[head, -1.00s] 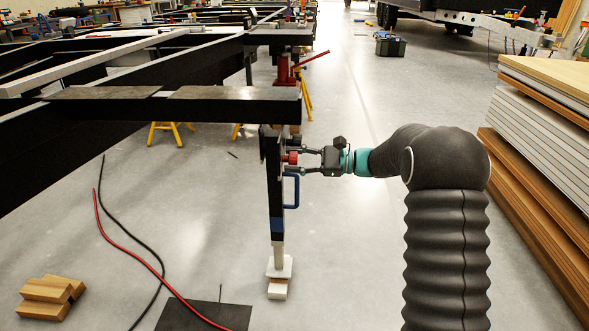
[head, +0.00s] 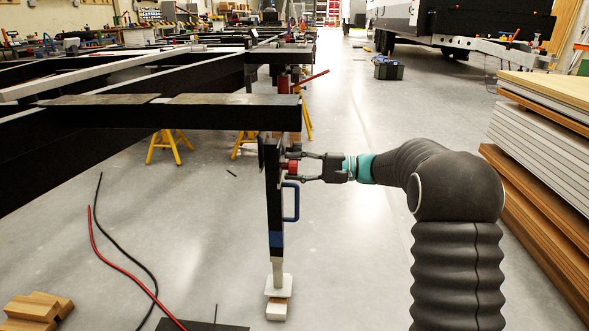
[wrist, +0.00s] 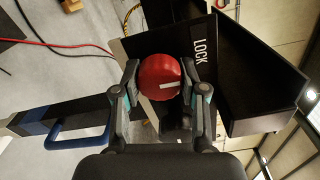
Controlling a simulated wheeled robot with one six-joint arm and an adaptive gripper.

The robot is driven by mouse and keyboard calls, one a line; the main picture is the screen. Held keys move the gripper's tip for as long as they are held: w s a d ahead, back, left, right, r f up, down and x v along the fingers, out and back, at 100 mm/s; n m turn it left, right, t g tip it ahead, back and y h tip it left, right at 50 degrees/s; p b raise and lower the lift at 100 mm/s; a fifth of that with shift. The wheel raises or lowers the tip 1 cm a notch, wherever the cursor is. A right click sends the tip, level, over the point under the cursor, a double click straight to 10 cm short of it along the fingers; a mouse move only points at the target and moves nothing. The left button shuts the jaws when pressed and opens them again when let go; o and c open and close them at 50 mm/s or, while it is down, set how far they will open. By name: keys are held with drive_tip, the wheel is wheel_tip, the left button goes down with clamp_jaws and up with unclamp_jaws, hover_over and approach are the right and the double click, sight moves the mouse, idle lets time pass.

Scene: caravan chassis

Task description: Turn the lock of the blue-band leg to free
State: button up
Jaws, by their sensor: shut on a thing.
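The blue-band leg (head: 275,210) stands upright under the dark chassis beam, with a blue band (head: 276,239) low on it and a blue handle (head: 297,202) on its right side. Its lock is a round red knob (head: 290,166), also in the wrist view (wrist: 158,72). A short white mark on the knob points right in the wrist view. A "LOCK" label (wrist: 200,50) lies on the dark plate to the knob's upper right. My gripper (head: 295,165) reaches from the right, its fingers on both sides of the knob (wrist: 160,77), shut on it.
The chassis beam (head: 200,112) runs just above the leg. Red and black cables (head: 118,268) lie on the floor at left. Stacked boards (head: 545,145) stand at right. The floor between is clear.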

drive_tip(key=shift+n, duration=0.3)
drive_tip(key=o, duration=1.2)
drive_tip(key=shift+c, duration=0.2)
drive_tip(key=d, duration=1.2)
drive_tip(key=shift+s, duration=0.2)
